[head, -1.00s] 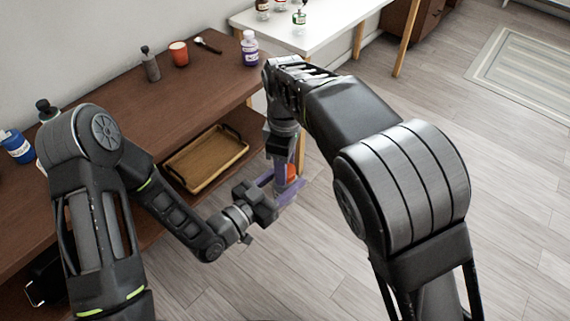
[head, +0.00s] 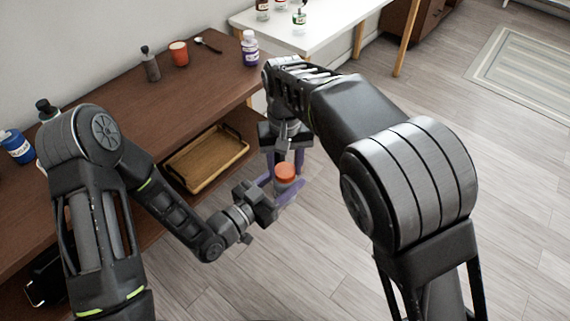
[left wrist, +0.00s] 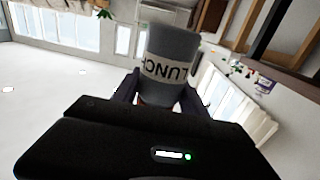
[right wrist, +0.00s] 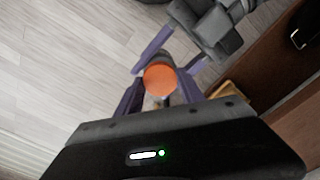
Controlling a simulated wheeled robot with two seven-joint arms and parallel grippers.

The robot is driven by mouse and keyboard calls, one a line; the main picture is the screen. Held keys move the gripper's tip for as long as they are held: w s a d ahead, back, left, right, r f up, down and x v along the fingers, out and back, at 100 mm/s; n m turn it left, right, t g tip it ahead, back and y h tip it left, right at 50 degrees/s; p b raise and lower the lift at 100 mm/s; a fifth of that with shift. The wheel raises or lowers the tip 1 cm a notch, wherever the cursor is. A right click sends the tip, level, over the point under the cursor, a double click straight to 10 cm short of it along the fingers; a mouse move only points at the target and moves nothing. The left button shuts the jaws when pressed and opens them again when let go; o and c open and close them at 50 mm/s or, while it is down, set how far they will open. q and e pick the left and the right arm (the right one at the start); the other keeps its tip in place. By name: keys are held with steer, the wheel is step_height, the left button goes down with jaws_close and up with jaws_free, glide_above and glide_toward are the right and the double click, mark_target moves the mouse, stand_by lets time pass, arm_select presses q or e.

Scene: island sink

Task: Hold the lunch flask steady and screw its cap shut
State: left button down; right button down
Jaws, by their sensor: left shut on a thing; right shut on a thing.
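The lunch flask (left wrist: 172,55) is a grey cylinder with LUNCH lettering, upside down in the left wrist view. My left gripper (head: 287,188) is shut on its body and holds it in the air in front of the shelf unit. The orange cap (head: 285,172) is at the flask's top. It also shows in the right wrist view (right wrist: 160,79), between the purple fingers of my right gripper (right wrist: 160,88), which is shut on it from above. The fingers hide much of the flask in the head view. I cannot tell how tightly the cap sits.
A brown table (head: 130,120) along the wall bears a red cup (head: 179,53), a dark bottle (head: 150,64), a spoon (head: 208,44) and a white-labelled bottle (head: 250,47). A wooden tray (head: 207,160) lies on its lower shelf.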

steer(key=shift+m, duration=1.1)
steer(key=c, duration=0.7)
jaws_free()
steer(key=shift+c, duration=0.2)
steer(key=shift+r, duration=2.25)
steer(key=shift+c, duration=0.4)
